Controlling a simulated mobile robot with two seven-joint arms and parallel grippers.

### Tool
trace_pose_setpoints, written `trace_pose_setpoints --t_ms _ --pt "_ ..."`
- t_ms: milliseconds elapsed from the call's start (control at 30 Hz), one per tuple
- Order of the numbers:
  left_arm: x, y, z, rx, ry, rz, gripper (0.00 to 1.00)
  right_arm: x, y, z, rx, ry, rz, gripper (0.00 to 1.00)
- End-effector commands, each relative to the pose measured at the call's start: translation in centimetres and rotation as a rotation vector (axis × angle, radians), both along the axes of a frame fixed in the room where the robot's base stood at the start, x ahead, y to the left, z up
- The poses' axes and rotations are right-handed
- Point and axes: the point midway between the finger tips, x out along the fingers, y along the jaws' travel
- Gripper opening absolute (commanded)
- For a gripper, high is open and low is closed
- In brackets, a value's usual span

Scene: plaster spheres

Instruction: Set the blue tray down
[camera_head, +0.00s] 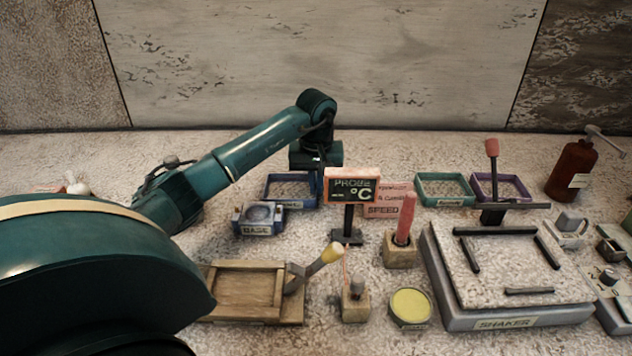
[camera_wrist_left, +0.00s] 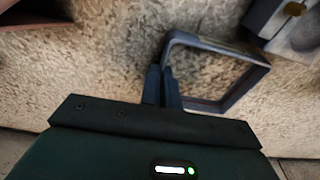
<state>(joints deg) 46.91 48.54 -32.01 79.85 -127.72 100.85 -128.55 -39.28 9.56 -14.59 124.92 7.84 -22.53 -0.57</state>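The blue tray (camera_head: 267,190) stands out at the back of the counter, left of the probe sign in the head view; it is shallow and square-sided. My left gripper (camera_head: 317,180) reaches down at its right side and partly covers it. In the left wrist view the fingers (camera_wrist_left: 163,86) are close together on one wall of the tray (camera_wrist_left: 215,47), shut on it. The tray looks level and low over the counter; I cannot tell if it touches. My right gripper is not in view.
The BASE block (camera_head: 259,219) is just in front of the tray. The probe sign (camera_head: 351,187) stands to its right. Green (camera_head: 445,203) and purple (camera_head: 500,198) trays sit farther right. A wooden frame (camera_head: 250,291) and the shaker (camera_head: 510,317) are nearer. Bare counter lies behind the tray.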

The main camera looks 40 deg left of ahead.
Motion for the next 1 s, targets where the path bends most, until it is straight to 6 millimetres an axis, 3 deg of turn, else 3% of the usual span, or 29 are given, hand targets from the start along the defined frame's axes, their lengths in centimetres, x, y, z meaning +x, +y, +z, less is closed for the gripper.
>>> trace_pose_setpoints --t_ms 267,600,767,1000 --pt "0.0 0.0 0.0 0.000 0.000 0.001 0.24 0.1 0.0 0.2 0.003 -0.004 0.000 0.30" --pt "0.0 0.0 0.6 0.000 0.000 0.000 0.25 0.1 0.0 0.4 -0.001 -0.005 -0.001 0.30" --pt "-0.2 -0.2 3.2 0.001 -0.004 0.001 0.25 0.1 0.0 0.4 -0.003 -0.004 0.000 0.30" --pt "-0.7 -0.7 8.5 0.000 -0.004 0.000 0.25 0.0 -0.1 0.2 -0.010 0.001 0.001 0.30"
